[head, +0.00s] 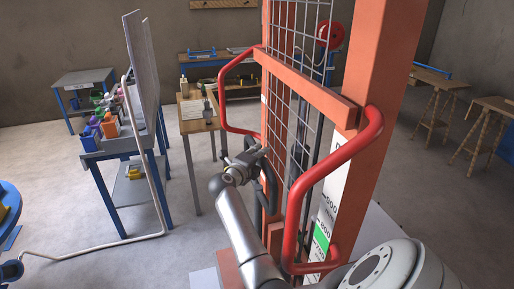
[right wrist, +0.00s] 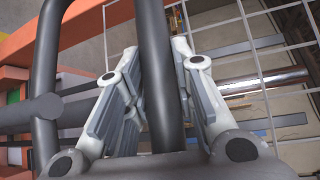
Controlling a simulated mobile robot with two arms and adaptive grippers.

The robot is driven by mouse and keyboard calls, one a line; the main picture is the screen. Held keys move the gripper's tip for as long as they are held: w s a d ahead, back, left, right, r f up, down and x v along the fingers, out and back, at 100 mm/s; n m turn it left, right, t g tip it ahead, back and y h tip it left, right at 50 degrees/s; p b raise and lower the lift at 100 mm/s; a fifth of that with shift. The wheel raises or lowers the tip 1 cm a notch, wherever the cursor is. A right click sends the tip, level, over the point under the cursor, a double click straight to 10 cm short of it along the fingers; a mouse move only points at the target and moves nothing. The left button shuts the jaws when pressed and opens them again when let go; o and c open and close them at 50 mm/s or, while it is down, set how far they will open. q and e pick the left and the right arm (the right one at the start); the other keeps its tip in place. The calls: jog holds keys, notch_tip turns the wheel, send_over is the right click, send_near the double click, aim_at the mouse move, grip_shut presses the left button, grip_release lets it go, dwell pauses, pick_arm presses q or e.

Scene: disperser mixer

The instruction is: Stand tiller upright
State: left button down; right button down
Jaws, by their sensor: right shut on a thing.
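The tiller is a dark grey bar loop (head: 271,190) in front of the orange mast of a stacker, between its two red handles. In the head view it looks close to upright, but its exact tilt is hard to tell. My right gripper (head: 258,158) is at the upper part of the loop. In the right wrist view one dark bar of the tiller (right wrist: 154,50) runs between the two fingers of my right gripper (right wrist: 155,75), which is shut on it. Another dark bar stands left of the fingers. The lower end of the tiller is largely hidden. My left gripper is not in view.
Red handles (head: 335,170) flank the tiller, and a wire mesh guard (head: 303,60) stands behind it. A blue-legged rack with coloured bins (head: 110,150) and a wooden table (head: 195,125) are to the left. Open floor lies between rack and stacker.

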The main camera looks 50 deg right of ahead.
jog(key=c, duration=1.5)
grip_release()
jog(key=shift+s+d+r+g, duration=0.2)
jog(key=shift+s+d+g, duration=0.1)
jog(key=shift+d, duration=0.05)
jog(key=shift+c, duration=0.2)
jog(key=o, duration=0.3)
jog(key=shift+s+d+f, duration=0.1)
jog(key=shift+d, duration=0.15)
jog(key=shift+o, duration=0.2)
jog(key=shift+a+f, duration=0.1)
jog(key=shift+a, duration=0.55)
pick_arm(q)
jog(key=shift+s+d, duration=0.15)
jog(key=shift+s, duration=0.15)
pick_arm(e)
jog(key=v, duration=1.1)
jog(key=shift+s+d, duration=0.1)
jog(key=shift+s, duration=0.05)
